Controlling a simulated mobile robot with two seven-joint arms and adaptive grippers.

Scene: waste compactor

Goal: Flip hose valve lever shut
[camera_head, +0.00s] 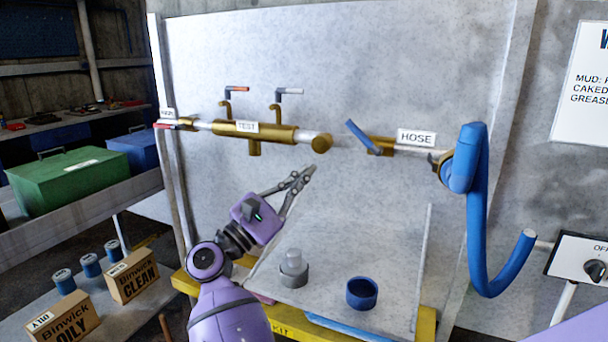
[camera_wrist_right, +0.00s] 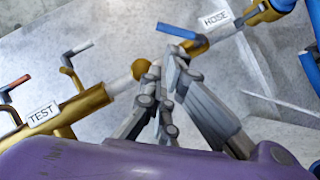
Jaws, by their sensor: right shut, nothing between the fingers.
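The hose valve (camera_head: 381,146) is a brass body on the pipe at the back panel, left of the HOSE label (camera_head: 416,138). Its blue lever (camera_head: 357,133) slants up and left from the valve, across the pipe line. In the wrist view the blue lever (camera_wrist_right: 176,31) shows just above the fingertips. My right gripper (camera_head: 308,171) is shut and empty, below and left of the lever. In the wrist view my right gripper (camera_wrist_right: 174,62) appears close to the lever, but I see no clear contact. My left gripper is not in view.
A blue hose (camera_head: 476,220) hangs on the right. A grey cup (camera_head: 294,274) and a blue cup (camera_head: 362,294) stand on the tray below. Open space lies before the panel.

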